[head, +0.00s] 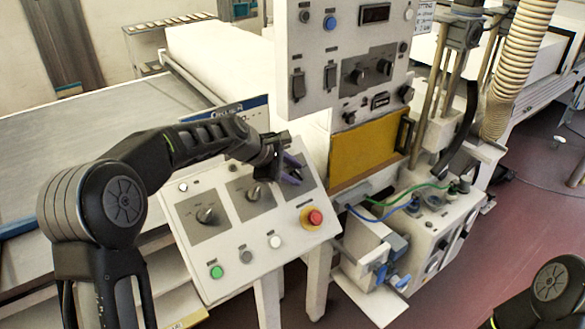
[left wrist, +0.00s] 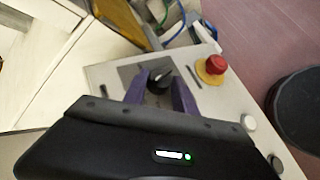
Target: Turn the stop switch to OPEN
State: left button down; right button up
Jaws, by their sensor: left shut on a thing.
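The sloped white control panel (head: 235,263) carries three rotary switches on grey plates. My left gripper (head: 294,171) is at the rightmost switch, its purple fingers on either side of the knob. In the left wrist view this black knob (left wrist: 160,82) sits between the fingertips of my left gripper (left wrist: 161,88), which is shut on it. The knob has a pale pointer mark; the plate's lettering is too small to read. The other two switches, the left one (head: 205,215) and the middle one (head: 254,192), stand free. My right gripper is not in view; only part of my right arm shows at the lower right.
A red emergency button (head: 315,216) on a yellow ring sits just below the gripped switch. Green (head: 217,272), grey and white push buttons line the panel's lower edge. An upright panel (head: 340,55) and a yellow window (head: 365,152) stand behind.

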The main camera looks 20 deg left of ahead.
pick_arm(q)
jog(key=c, duration=1)
grip_release()
jog(key=b+v, duration=0.2)
jog(key=v, duration=0.4)
jog(key=shift+s+a+r, duration=0.15)
jog(key=shift+s+r, duration=0.05)
jog(key=shift+s, duration=0.05)
jog(key=shift+s+a+r, duration=0.2)
jog(key=shift+s+r, duration=0.05)
jog(key=shift+r, duration=0.2)
jog(key=shift+f, duration=0.1)
